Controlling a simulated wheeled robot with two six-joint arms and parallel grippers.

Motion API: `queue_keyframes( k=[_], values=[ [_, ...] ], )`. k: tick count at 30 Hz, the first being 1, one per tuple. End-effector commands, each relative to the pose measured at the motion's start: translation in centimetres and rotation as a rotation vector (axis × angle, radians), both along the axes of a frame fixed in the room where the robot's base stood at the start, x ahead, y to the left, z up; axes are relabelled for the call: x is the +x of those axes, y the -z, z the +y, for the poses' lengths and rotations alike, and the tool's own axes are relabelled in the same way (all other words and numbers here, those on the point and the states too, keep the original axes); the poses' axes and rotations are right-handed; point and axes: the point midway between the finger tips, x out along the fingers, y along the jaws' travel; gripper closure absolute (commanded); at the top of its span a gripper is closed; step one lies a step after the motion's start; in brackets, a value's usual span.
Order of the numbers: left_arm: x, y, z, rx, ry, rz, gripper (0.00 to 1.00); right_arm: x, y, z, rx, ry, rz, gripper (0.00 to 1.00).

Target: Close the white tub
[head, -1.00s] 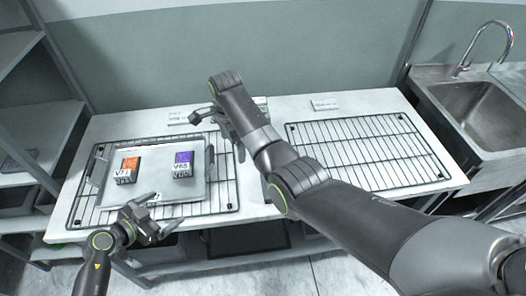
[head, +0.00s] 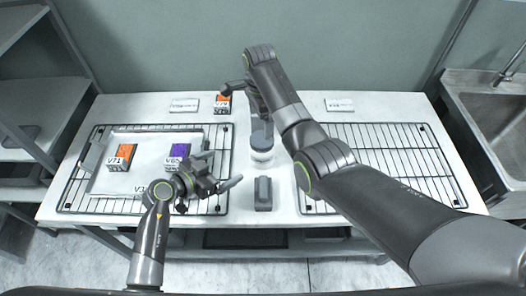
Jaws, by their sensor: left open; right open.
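A small pale, whitish tub (head: 262,157) stands on the table between the two wire racks. A grey part (head: 261,136) shows at its top, partly beside my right arm; I cannot tell whether it is a seated lid. My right gripper (head: 238,97) is open behind the tub, close to an orange box (head: 223,104); I cannot tell whether they touch. My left gripper (head: 222,172) is open above the right edge of the left rack, left of the tub and apart from it. A dark grey block-like object (head: 263,193) lies in front of the tub.
A metal tray (head: 143,145) on the left rack (head: 75,192) bears an orange box (head: 119,157) and a purple box (head: 177,156). The right rack (head: 410,163) looks empty. Label cards (head: 184,105) (head: 340,104) stand at the back. A sink (head: 495,110) is at right.

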Motion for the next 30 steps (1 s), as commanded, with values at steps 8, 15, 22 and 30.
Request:
queue_keyframes(
  k=[8, 15, 22, 30],
  values=[
    [1.1, 0.6, -1.1, -0.004, -0.002, 0.001, 0.0, 0.0, 0.0, -0.1, -0.001, 0.001, 0.0, 0.13],
    [3.7, 2.1, -3.7, -0.002, 0.001, 0.0, 0.0, 0.0, 0.0, -0.1, -0.001, 0.001, 0.0, 0.13],
    [6.0, 3.4, -6.0, -0.001, 0.001, 0.001, 0.0, 0.0, 0.0, -0.1, -0.001, 0.001, 0.0, 0.13],
    [8.4, 4.8, -8.3, 0.0, 0.001, 0.0, 0.0, 0.0, 0.0, -0.1, -0.001, 0.001, 0.0, 0.13]
  ],
)
